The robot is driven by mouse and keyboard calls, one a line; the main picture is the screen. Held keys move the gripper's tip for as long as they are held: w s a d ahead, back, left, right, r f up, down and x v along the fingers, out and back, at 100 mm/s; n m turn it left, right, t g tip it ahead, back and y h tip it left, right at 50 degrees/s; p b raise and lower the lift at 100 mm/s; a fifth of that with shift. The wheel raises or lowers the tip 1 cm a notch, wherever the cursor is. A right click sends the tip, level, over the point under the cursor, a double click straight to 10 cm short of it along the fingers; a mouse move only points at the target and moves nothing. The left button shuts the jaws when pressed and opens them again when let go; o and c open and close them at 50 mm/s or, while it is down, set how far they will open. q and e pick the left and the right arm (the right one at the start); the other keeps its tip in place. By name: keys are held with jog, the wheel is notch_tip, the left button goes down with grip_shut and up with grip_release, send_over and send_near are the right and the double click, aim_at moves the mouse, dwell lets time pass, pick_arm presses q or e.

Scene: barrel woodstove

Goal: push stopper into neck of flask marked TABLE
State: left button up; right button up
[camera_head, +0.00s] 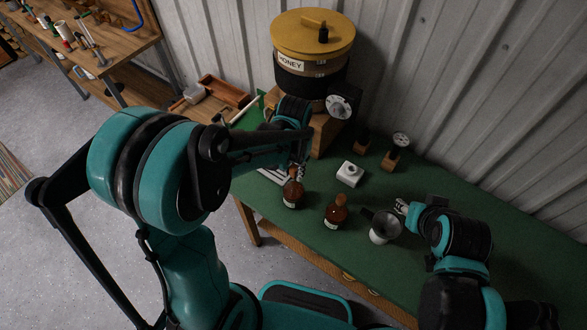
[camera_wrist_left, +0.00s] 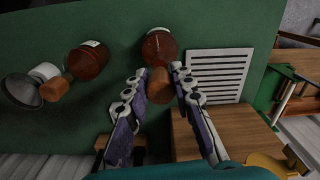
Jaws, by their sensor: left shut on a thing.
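A brown flask (camera_head: 292,194) stands on the green table under my left gripper (camera_head: 299,168). In the left wrist view this flask (camera_wrist_left: 160,46) lies just past the fingertips, with a cork-coloured stopper (camera_wrist_left: 159,86) between them. My left gripper is shut on the stopper, which is at or close to the flask's neck; how deep it sits I cannot tell. A second brown flask (camera_head: 336,213), with a stopper (camera_head: 341,199) on top, stands to the right. I cannot read the marking on either flask. My right gripper (camera_head: 401,207) is beside a metal cup; its finger opening is unclear.
The grey metal cup (camera_head: 384,228) stands right of the second flask. A white block (camera_head: 349,174) and small wooden stands with dials (camera_head: 394,153) are behind. A honey drum (camera_head: 311,60) stands at the back. A slatted white panel (camera_wrist_left: 218,72) lies beside the first flask.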

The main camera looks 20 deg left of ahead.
pick_arm(q)
jog(key=shift+f+b, duration=0.25)
jog(key=shift+b, duration=0.15)
dwell(1.4)
jog(key=shift+f+b, duration=0.8)
jog(key=shift+f, duration=0.1)
jog(key=shift+r, duration=0.15)
jog(key=shift+r+p, duration=0.7)
jog(key=shift+r, duration=0.05)
dwell(1.1)
jog(key=shift+f+b, duration=0.9)
jog(key=shift+b, duration=0.05)
jog(key=shift+r, duration=0.15)
